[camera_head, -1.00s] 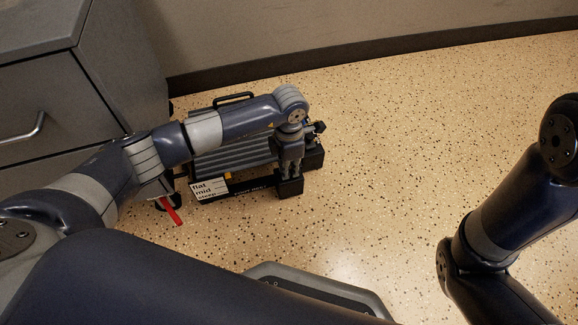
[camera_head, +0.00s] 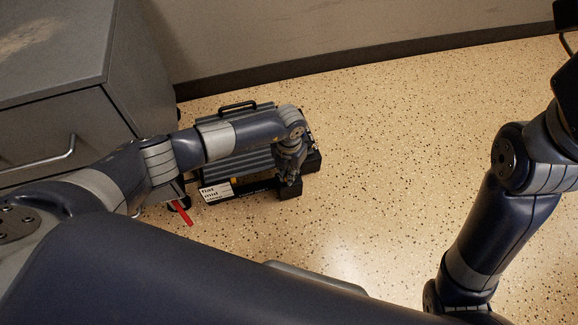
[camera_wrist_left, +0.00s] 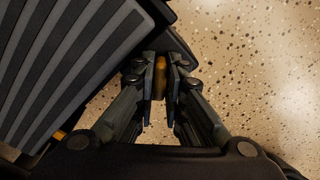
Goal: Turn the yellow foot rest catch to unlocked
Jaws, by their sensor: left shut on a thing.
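The foot rest (camera_head: 258,160) stands on the floor beside a grey cabinet. It has a ribbed grey top, a black frame and a black handle at the back. In the left wrist view its striped top (camera_wrist_left: 70,60) fills the upper left. My left gripper (camera_head: 290,178) is at the foot rest's right end, pointing down. In the left wrist view its fingers (camera_wrist_left: 160,85) are closed around the yellow catch (camera_wrist_left: 160,72), seen as a narrow yellow piece between them. The fingers hide its sides, so I cannot tell its setting. My right gripper is out of view.
A white label (camera_head: 214,192) reading flat, mid, steep is on the foot rest's front left. A red lever (camera_head: 188,216) sticks out at the cabinet's foot. The grey cabinet (camera_head: 60,110) stands close on the left. The speckled floor (camera_head: 390,170) to the right is clear.

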